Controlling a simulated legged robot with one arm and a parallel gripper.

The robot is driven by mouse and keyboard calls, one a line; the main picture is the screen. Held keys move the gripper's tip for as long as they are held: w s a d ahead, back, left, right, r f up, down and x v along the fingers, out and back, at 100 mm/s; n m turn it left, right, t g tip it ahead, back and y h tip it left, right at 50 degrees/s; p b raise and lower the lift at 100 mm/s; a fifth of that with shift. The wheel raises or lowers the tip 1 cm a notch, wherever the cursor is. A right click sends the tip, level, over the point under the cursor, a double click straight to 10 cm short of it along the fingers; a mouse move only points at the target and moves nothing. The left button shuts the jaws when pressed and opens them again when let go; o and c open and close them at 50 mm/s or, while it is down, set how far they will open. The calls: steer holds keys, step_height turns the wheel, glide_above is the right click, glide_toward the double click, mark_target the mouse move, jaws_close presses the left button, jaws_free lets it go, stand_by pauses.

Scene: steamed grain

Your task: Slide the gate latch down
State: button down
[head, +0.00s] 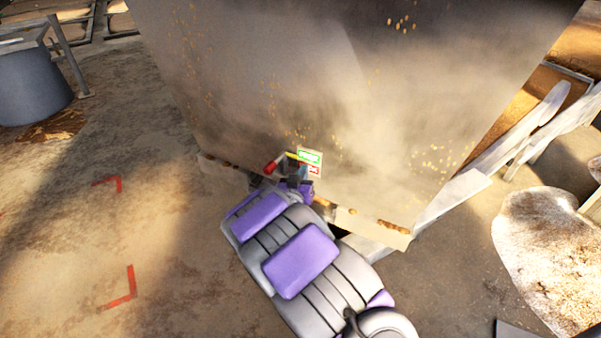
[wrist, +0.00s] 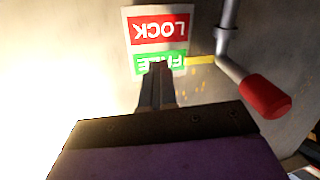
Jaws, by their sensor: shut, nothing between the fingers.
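The gate latch is a metal rod with a red handle (wrist: 265,97), on the right in the wrist view. Its yellow pointer (wrist: 202,60) is level with the green FREE field (wrist: 143,66) of a sign that appears upside down. The red LOCK field (wrist: 158,29) is the sign's other half. In the head view, the red handle (head: 270,167) is left of the sign, and green is above red. My gripper (wrist: 158,70) is shut and empty, its tips in front of the green field and left of the handle. Contact with the latch cannot be told.
A large, steamy metal bin (head: 300,80) with grain specks stands behind the latch. A ledge (head: 372,225) runs along its lower edge. A white railing (head: 520,130) stands at right and a grey drum (head: 32,85) at left. The floor at left, with red corner marks (head: 122,292), is clear.

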steer(key=shift+a, duration=0.2)
steer(key=c, duration=1.8)
jaws_free()
steer(key=shift+d+r, duration=0.2)
steer(key=shift+d, duration=1.25)
steer(key=shift+o, duration=1.4)
steer(key=shift+a, duration=0.2)
steer(key=o, duration=0.4)
steer(key=shift+a+f, duration=0.15)
steer(key=shift+a, duration=0.9)
steer(key=shift+o, duration=1)
steer(key=shift+d, duration=0.1)
steer(key=shift+o, duration=0.4)
steer(key=shift+d, duration=0.25)
steer(key=d+p+v, duration=0.1)
steer(key=p+v, duration=0.1)
steer(key=v, duration=1.5)
